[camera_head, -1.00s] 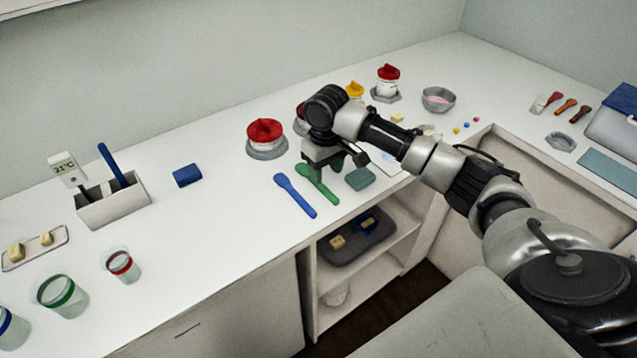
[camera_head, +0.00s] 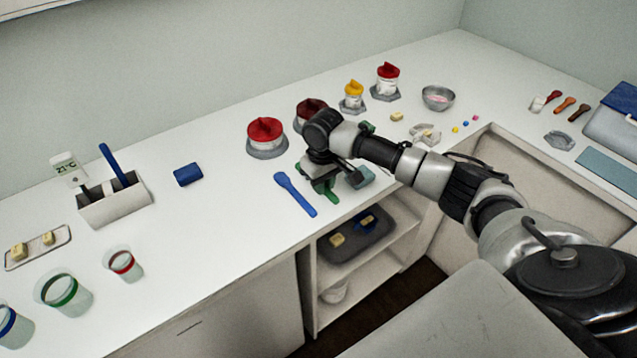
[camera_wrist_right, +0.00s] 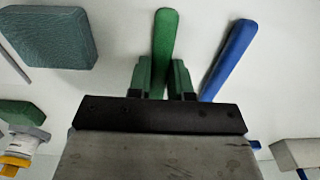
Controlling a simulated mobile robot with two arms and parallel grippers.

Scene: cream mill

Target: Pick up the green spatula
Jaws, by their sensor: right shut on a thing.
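The green spatula (camera_head: 331,195) lies on the white counter under my right gripper (camera_head: 322,182). Most of it is hidden by the gripper in the head view. In the right wrist view the spatula (camera_wrist_right: 164,50) runs between the two fingers of my right gripper (camera_wrist_right: 160,80), which is shut on it. Its rounded end sticks out past the fingertips. It cannot be told whether the spatula has left the counter. My left gripper is not in view.
A blue spatula (camera_head: 295,195) lies close to the left of the gripper. A teal block (camera_head: 360,177) is close to the right. Red-lidded jars (camera_head: 266,137) stand behind. The counter's front edge and an open shelf (camera_head: 365,255) are just in front.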

